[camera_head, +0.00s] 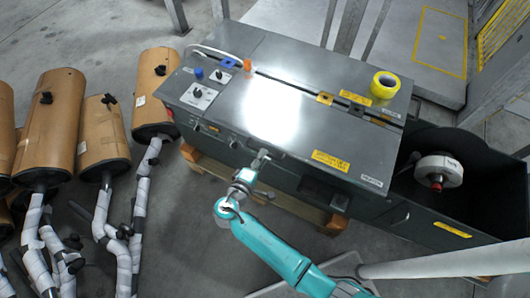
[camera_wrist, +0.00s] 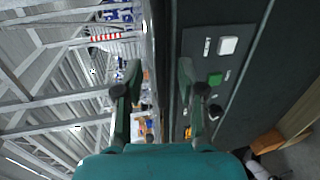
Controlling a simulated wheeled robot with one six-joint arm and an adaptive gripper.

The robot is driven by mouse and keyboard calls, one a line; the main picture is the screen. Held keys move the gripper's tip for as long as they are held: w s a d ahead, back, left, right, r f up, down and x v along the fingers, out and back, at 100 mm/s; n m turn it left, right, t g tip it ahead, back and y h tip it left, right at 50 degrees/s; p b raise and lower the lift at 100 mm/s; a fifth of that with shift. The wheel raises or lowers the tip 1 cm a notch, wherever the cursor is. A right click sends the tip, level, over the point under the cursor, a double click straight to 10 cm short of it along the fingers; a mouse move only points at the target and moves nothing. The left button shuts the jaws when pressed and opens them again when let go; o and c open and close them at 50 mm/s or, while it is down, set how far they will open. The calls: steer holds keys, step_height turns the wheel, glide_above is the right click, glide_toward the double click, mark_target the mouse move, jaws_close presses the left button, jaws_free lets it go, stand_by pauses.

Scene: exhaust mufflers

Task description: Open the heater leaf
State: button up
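The heater is a dark grey metal box, and its flat top leaf (camera_head: 315,115) lies closed with a bright glare on it. Yellow and white labels sit along the leaf's front edge. My gripper (camera_head: 259,158) is at that front edge, near its middle, in the head view. In the wrist view, my gripper (camera_wrist: 161,80) has its two fingers spread apart. The dark edge of the heater (camera_wrist: 172,60) shows between them, closer to the right finger. I cannot tell whether either finger touches the leaf.
A yellow tape roll (camera_head: 385,85) stands on the heater's right rear top. A knob panel (camera_head: 198,95) is at its left. Wrapped mufflers (camera_head: 103,140) with pipes stand on the left. An open dark bin with a white reel (camera_head: 438,171) is at right.

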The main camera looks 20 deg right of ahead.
steer(key=shift+x, duration=1.55)
jaws_close()
